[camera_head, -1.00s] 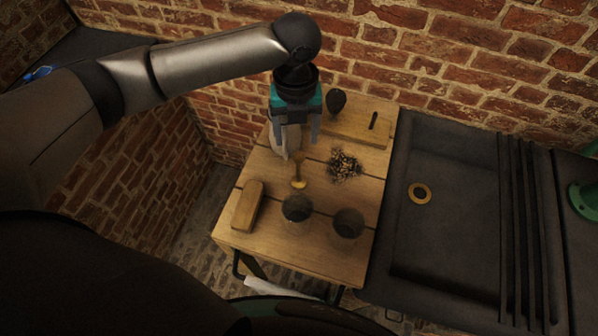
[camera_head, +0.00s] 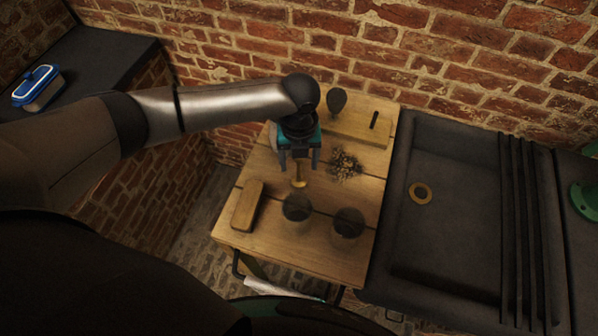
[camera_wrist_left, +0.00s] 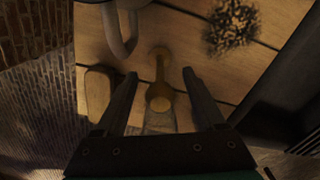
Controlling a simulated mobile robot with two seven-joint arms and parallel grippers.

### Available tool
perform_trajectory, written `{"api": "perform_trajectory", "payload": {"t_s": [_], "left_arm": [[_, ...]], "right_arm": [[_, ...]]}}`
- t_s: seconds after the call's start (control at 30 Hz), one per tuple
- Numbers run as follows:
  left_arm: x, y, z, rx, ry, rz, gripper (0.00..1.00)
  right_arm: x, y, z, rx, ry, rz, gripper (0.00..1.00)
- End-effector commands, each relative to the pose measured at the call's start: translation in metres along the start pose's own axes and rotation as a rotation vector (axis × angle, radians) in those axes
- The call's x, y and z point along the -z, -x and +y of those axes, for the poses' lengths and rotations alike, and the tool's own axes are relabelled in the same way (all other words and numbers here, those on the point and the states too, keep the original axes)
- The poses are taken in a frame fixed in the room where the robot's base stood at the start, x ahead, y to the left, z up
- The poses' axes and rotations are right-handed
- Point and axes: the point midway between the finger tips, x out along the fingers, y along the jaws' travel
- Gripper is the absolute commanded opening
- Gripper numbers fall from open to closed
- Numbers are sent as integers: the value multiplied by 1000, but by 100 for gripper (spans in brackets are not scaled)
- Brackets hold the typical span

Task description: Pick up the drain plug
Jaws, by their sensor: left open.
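What looks like the drain plug is a small brass-coloured piece (camera_head: 299,183) on the wooden table, with a slim stem and a round end. In the left wrist view the brass piece (camera_wrist_left: 160,70) lies between the fingers. My left gripper (camera_head: 299,167) is open and points down over it, one finger on each side. In the left wrist view the open fingers (camera_wrist_left: 160,76) show a gap on both sides of the brass piece, and I see no contact. The right gripper is not in view.
Two dark jars (camera_head: 348,223) stand in front of the gripper. A wooden block (camera_head: 247,206) lies left, a dark pile of bits (camera_head: 345,165) right. A pale handled vessel (camera_wrist_left: 122,42) is close behind the left finger. A dark sink (camera_head: 455,240) with a brass ring (camera_head: 420,193) adjoins the table.

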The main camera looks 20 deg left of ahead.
Motion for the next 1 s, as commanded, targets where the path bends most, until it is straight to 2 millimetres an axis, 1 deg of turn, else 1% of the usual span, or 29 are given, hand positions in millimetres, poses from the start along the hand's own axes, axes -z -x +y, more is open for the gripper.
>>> {"api": "perform_trajectory", "payload": {"t_s": [0.03, 0.07, 0.67, 0.7, 1.0], "left_arm": [[0, 0, 0, 0, 0, 0, 72], [0, 0, 0, 0, 0, 0, 69], [0, 1, 0, 0, 1, 0, 2], [0, 1, 0, 0, 1, 0, 0], [0, 1, 0, -1, 1, 0, 0]], "right_arm": [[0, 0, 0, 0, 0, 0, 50], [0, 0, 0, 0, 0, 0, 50], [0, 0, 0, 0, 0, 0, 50], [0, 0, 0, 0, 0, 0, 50], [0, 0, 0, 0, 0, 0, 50]]}}
